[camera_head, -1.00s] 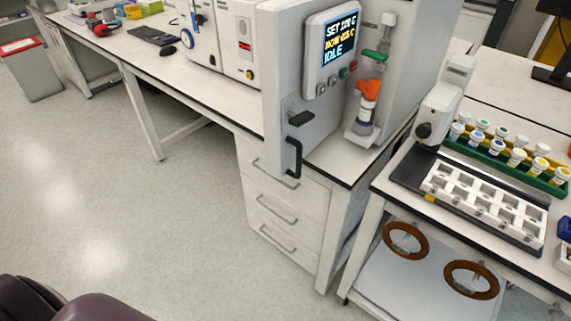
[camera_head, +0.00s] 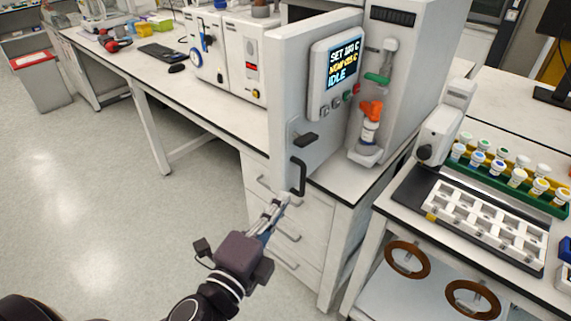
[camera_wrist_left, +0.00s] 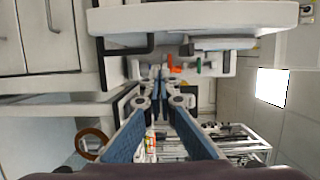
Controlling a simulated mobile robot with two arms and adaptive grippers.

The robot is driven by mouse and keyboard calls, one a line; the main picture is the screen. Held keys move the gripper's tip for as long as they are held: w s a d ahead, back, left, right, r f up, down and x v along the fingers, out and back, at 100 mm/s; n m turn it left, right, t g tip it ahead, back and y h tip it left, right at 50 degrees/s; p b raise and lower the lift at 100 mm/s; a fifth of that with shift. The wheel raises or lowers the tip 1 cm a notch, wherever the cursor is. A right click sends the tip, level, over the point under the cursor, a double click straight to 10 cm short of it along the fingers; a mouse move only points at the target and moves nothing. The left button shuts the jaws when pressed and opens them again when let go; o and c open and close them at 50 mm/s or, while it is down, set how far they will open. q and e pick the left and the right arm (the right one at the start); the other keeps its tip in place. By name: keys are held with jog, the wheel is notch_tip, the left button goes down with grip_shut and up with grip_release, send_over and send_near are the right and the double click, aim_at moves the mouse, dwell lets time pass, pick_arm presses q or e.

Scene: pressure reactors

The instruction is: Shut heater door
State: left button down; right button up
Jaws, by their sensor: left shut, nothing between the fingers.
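The heater door (camera_head: 285,110) is a tall grey-white slab with a display reading IDLE, a black lever and a black bar handle (camera_head: 299,178). It appears swung out from the heater body (camera_head: 408,85), and its lower front corner overhangs the bench edge. My left gripper (camera_head: 283,200) is shut and empty, just below and left of the handle, with no clear contact. In the left wrist view, the door (camera_wrist_left: 190,18) spans the top, the handle (camera_wrist_left: 122,50) is at upper left, and my closed fingertips (camera_wrist_left: 160,73) are below the door. My right gripper is out of view.
White drawers (camera_head: 318,225) stand under the bench, close to the left gripper. A bottle with an orange cap (camera_head: 370,118) is in a holder beside the display. A rack of capped vials (camera_head: 510,172) is on the right bench. The floor (camera_head: 95,220) at left is clear.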

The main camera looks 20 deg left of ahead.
aim_at(286, 163)
pick_arm(q)
jog(key=w+a, duration=0.1)
jog(key=w, duration=0.2)
jog(key=w+a+p, duration=0.1)
jog(key=w, duration=0.3)
jog(key=w+a+p, duration=0.1)
jog(key=w, duration=0.3)
jog(key=shift+a+r, duration=0.1)
jog(key=shift+r, duration=0.3)
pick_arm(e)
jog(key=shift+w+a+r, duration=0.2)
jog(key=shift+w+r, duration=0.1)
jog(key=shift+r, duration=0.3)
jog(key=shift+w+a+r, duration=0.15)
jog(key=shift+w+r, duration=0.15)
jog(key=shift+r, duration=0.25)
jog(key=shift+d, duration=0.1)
